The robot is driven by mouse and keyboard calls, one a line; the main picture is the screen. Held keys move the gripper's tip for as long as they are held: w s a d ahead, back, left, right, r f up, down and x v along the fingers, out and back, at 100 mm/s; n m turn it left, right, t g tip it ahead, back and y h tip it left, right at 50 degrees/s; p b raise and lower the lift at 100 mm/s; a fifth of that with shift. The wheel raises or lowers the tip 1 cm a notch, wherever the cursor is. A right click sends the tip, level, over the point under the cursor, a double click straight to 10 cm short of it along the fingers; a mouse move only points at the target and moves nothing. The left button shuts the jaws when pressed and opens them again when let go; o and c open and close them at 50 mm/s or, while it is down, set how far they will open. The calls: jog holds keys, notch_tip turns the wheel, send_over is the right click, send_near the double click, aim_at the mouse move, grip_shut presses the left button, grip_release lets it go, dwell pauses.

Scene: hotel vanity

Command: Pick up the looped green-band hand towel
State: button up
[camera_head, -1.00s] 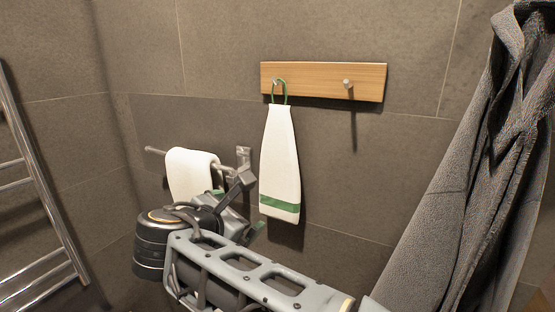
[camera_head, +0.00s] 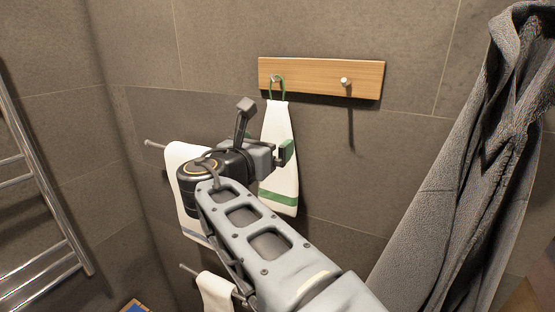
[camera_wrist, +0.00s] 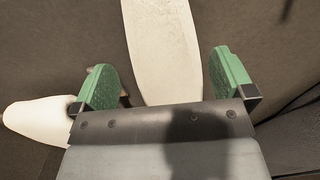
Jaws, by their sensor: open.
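The looped green-band hand towel (camera_head: 279,130) is white with a green stripe near its bottom. It hangs by a green loop from the left peg of a wooden board. My gripper (camera_head: 268,148) is at the towel's middle height, hiding part of its left side. In the wrist view, my gripper (camera_wrist: 160,82) has its two green finger pads wide apart. The towel (camera_wrist: 162,45) shows between and beyond them, nearer the middle than either pad, and I see no contact. How far the towel is from the pads in depth is hard to tell.
The wooden board (camera_head: 320,79) has a bare right peg (camera_head: 345,82). A white towel (camera_head: 188,205) hangs on a rail at the left, close to my gripper, with another (camera_head: 214,292) below. A grey robe (camera_head: 470,150) hangs at the right. A chrome rack (camera_head: 40,170) stands far left.

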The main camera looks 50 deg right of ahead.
aim_at(274, 139)
jog(key=shift+p+x, duration=0.85)
jog(key=shift+x, duration=2)
jog(key=shift+s, duration=0.15)
jog(key=c, duration=0.8)
